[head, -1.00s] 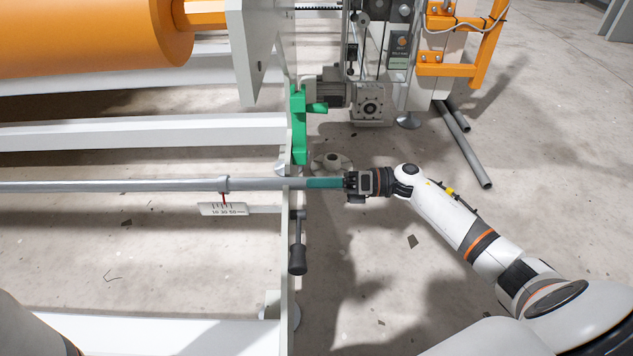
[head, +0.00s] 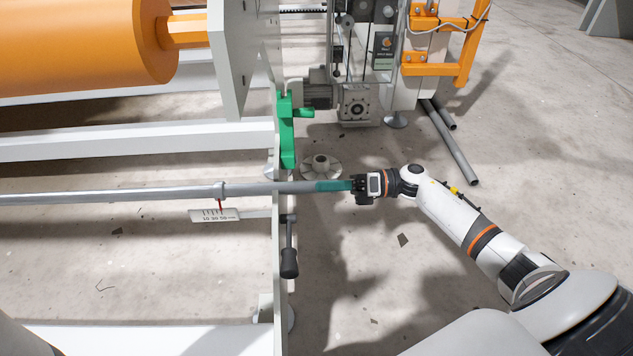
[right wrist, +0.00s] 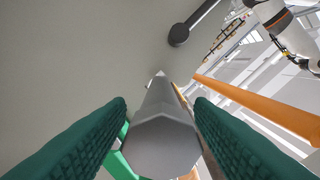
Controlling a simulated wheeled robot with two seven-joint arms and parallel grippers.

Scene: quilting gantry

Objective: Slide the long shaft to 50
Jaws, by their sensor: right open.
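The long grey shaft (head: 120,195) lies level across the frame, its right end sticking out past the white upright. A collar (head: 219,190) on it carries a red pointer over a small white scale plate (head: 214,215) marked 10, 30, 50. The pointer stands over the right part of the marks, near 50; the exact reading is too small to tell. My right gripper (head: 333,186) is open at the shaft's right end. In the right wrist view the shaft's end face (right wrist: 160,147) lies between the two green fingers. My left gripper is out of view.
A green bracket (head: 287,130) stands on the upright (head: 276,190) just behind the shaft. A black-handled lever (head: 289,262) hangs in front of it. A gear motor (head: 357,104) is behind. Floor right of the upright is mostly free; loose pipes (head: 455,150) lie farther back.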

